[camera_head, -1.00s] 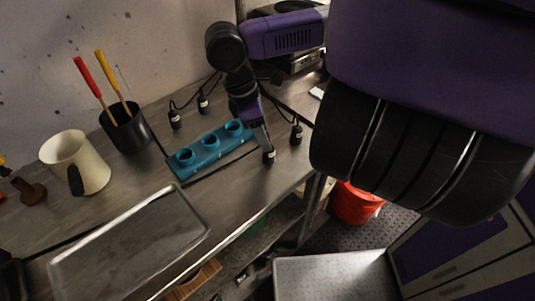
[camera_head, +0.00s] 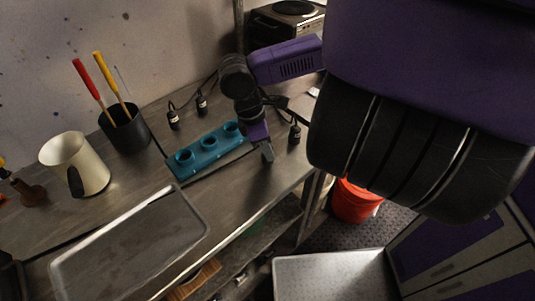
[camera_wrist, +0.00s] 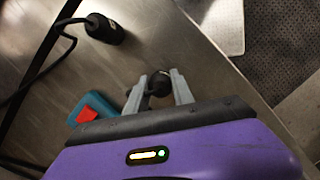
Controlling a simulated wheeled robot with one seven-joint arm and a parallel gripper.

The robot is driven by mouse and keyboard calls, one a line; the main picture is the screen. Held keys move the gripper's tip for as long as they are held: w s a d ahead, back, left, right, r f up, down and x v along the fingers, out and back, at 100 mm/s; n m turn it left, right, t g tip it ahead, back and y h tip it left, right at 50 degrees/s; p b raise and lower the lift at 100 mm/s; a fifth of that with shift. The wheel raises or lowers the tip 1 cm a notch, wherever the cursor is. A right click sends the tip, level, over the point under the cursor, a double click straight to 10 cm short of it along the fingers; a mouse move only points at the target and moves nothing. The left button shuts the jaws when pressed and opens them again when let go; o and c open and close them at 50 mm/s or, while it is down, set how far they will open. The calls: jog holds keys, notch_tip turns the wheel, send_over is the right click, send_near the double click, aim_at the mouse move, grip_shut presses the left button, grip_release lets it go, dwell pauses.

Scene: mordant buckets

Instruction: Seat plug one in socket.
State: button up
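My gripper (camera_head: 267,154) is low over the bench near its front edge, right of the teal socket block. In the wrist view its two grey fingers (camera_wrist: 159,90) stand on either side of a dark rounded plug (camera_wrist: 159,85). Whether both fingers press on it is unclear. The teal socket block (camera_head: 208,152) has several round openings, all looking empty. Its end with a red part (camera_wrist: 87,113) shows in the wrist view. Other black plugs stand at the back (camera_head: 173,119), (camera_head: 201,104) and right of my gripper (camera_head: 295,133). I cannot read which is plug one.
A metal tray (camera_head: 130,245), a cream jug (camera_head: 88,165) and a black cup (camera_head: 125,130) with red and yellow handled tools stand left. Cables run behind the block. A red bucket (camera_head: 354,203) is below the bench. Bare bench lies in front of the block.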

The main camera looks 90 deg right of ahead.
grip_shut()
jog(key=shift+r, duration=0.15)
